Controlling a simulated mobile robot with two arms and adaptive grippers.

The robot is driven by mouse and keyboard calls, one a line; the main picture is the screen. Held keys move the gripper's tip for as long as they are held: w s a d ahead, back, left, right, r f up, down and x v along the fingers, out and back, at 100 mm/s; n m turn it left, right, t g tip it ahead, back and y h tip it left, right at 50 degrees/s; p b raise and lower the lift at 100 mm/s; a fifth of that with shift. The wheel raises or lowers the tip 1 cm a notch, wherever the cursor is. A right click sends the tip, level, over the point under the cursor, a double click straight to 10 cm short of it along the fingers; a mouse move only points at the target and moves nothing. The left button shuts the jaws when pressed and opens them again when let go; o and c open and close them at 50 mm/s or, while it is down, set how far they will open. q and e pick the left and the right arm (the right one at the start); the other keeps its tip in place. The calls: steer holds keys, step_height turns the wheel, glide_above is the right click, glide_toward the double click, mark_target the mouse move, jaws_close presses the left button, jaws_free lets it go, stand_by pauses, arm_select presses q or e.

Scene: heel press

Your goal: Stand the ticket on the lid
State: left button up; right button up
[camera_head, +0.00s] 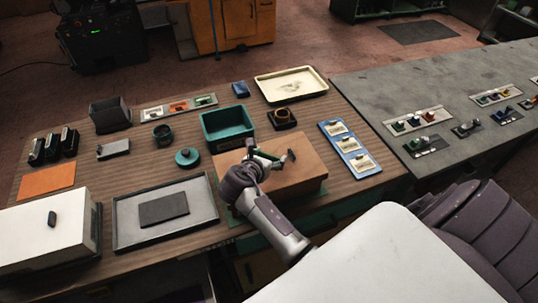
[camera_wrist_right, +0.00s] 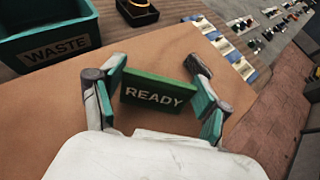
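The ticket is a small green plate (camera_wrist_right: 157,93) marked READY. It is upright in the right wrist view and shows small in the head view (camera_head: 267,154). My right gripper (camera_head: 268,157) is over the brown box, its green-padded fingers (camera_wrist_right: 160,92) at the two ends of the ticket, seemingly touching both. The brown box top (camera_head: 300,180), apparently the lid, lies beneath; I cannot tell whether the ticket's lower edge touches it. A small dark upright piece (camera_wrist_right: 197,64) is just beyond the ticket's right end. My left gripper is not in view.
A green WASTE bin (camera_head: 227,124) stands behind the box. A blue card strip (camera_head: 349,148) lies to its right. A grey tray (camera_head: 130,230) with a dark pad and a white box (camera_head: 40,240) are at left. A teal round piece (camera_head: 188,157) lies left of the bin.

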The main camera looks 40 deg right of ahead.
steer(key=shift+o, duration=1.3)
steer(key=shift+r, duration=0.25)
steer(key=b+v, duration=0.3)
steer(key=v, duration=0.7)
steer(key=shift+s+a, duration=0.2)
steer(key=shift+a, duration=0.15)
steer(key=shift+s+a+r, duration=0.3)
steer(key=shift+a+r, duration=0.1)
